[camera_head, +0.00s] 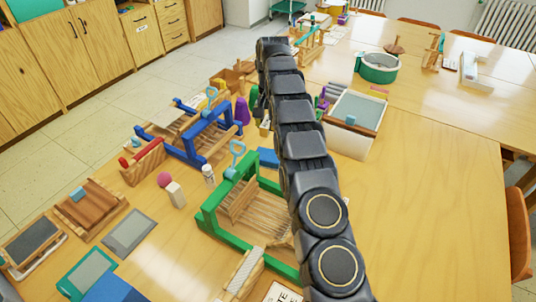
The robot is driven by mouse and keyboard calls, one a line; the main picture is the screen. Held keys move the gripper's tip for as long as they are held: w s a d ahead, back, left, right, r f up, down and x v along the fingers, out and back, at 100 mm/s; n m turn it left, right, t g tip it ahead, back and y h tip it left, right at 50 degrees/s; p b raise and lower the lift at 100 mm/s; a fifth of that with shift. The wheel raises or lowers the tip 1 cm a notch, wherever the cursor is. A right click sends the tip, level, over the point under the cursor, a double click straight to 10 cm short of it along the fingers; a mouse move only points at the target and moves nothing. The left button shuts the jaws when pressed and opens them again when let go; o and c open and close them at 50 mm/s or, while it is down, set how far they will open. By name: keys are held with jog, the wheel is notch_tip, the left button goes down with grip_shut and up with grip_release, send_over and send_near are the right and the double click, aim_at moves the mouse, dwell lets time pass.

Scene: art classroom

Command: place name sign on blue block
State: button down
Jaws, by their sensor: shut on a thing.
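My gripper (262,112) is mostly hidden behind my dark arm, above the table beyond the green wooden frame. It is shut on a small pale object (265,128), of which only a sliver shows. This may be the name sign, but I cannot read it. A flat blue block (268,157) lies on the table just behind the green frame, partly covered by my arm. It is below the gripper in the picture. A white card with dark letters (282,293) lies at the bottom edge, cut off by the frame.
The green frame (212,216) and a blue frame (192,152) stand left of my arm. A white-sided box (350,139) stands to its right. A pink-topped peg (176,194) and a small bottle (208,175) stand left. The table's right side (435,200) is clear.

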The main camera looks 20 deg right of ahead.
aim_at(263, 160)
jog(key=shift+w+a+f+m, duration=0.15)
jog(key=shift+w+f+m, duration=0.2)
jog(key=shift+f, duration=1.9)
jog(key=shift+w+a+f+m, duration=0.1)
jog(key=shift+w+f+m, duration=0.3)
jog(key=shift+f, duration=1.9)
jog(key=shift+w+a+f+m, duration=0.2)
jog(key=shift+f+m, duration=0.25)
jog(key=shift+f, duration=1.8)
jog(key=shift+f, duration=0.15)
jog(key=c, duration=1.1)
grip_release()
jog(key=shift+o, duration=0.4)
